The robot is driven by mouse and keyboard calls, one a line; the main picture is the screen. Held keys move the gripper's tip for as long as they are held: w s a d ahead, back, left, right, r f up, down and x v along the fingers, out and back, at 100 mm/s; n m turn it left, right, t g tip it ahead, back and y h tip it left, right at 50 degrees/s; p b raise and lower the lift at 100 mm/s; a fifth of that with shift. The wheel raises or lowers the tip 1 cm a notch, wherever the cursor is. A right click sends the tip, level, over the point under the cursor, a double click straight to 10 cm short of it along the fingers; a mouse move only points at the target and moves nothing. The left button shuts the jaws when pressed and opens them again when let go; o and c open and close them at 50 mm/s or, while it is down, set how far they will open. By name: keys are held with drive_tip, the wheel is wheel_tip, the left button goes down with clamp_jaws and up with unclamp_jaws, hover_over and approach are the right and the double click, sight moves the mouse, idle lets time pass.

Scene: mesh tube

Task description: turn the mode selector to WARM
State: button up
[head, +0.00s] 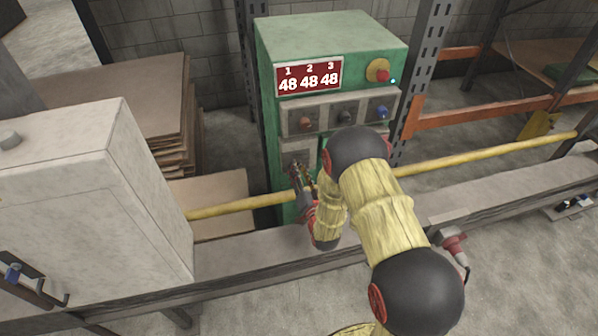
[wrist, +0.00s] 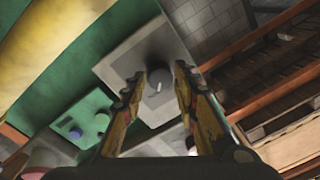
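The mode selector appears to be the dark round knob (wrist: 158,84) with a pale pointer mark, on a light grey plate (wrist: 128,62) in the wrist view. No WARM label is legible. My gripper (wrist: 160,72) is open, with one finger on each side of the knob in the picture. I cannot tell whether either finger touches it. In the head view my gripper (head: 300,170) is at the lower grey plate (head: 297,145) on the front of the green cabinet (head: 330,40). My gripper and arm hide the knob there.
Above is a grey panel with three knobs, orange (head: 305,122), dark (head: 345,117) and blue (head: 382,111). A red button (head: 382,73) sits beside a 48 48 48 display (head: 309,77). A yellow rail (head: 470,158) crosses in front. A pale box (head: 90,210) stands at left.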

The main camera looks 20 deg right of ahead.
drive_tip(key=shift+o, duration=1.3)
drive_tip(key=shift+s, duration=0.1)
drive_tip(key=s, duration=1.2)
drive_tip(key=shift+d+f, duration=0.2)
drive_tip(key=shift+f, duration=0.1)
drive_tip(key=shift+w, duration=0.15)
drive_tip(key=w+r+n+g, duration=0.2)
drive_tip(key=w+r+g, duration=0.1)
drive_tip(key=w+r, duration=0.4)
drive_tip(key=s+r+n+g, duration=0.1)
drive_tip(key=s+r+g, duration=0.3)
drive_tip(key=r, duration=0.6)
drive_tip(key=s+r+n+g, duration=0.1)
drive_tip(key=s+r+g, duration=0.2)
drive_tip(key=s, duration=1.2)
drive_tip(key=s+r+n+g, duration=0.2)
drive_tip(key=s+r, duration=0.4)
drive_tip(key=s, duration=1)
drive_tip(key=shift+a+r+g+h, duration=0.25)
drive_tip(key=shift+r+g+h, duration=0.05)
drive_tip(key=shift+r+g, duration=0.1)
